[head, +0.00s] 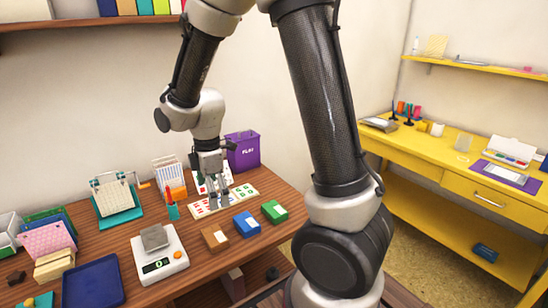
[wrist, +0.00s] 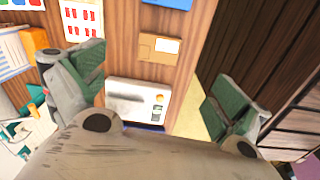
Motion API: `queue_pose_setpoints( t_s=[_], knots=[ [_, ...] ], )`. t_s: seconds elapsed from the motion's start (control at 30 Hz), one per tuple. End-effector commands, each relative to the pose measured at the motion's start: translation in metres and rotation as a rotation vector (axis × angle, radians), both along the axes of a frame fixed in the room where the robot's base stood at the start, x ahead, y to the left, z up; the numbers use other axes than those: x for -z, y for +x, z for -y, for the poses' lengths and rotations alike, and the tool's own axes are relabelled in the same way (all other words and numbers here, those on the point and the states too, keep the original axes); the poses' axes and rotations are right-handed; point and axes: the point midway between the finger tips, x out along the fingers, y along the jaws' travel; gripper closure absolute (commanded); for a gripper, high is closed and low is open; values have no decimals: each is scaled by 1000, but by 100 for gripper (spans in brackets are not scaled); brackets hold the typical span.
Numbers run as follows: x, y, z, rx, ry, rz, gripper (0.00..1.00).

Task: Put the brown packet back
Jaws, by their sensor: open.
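The brown packet (head: 215,237), a small brown block with a white patch, lies flat on the brown table, left of a matching blue packet (head: 247,223) and green packet (head: 274,211). The brown packet also shows in the wrist view (wrist: 147,47), apart from my fingers.
A white scale (head: 161,262) bearing a grey block stands left of the brown packet. A purple box (head: 243,151) is behind my gripper. A red-and-green pen cup (head: 172,206), racks and a blue tray (head: 93,284) fill the left. A yellow desk (head: 440,160) stands at right.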

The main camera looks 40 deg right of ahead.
Motion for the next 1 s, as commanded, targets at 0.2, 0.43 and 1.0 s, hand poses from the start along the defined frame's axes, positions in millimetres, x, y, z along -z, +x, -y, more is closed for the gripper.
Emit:
queue_pose_setpoints(
  t_s=[0.2, 0.43, 1.0],
  knots=[
    [-97, -44, 61, 502, 72, 118, 0],
    [-163, -126, 114, 1070, 186, 223, 0],
    [-183, -185, 135, 1437, 283, 277, 0]
  ],
)
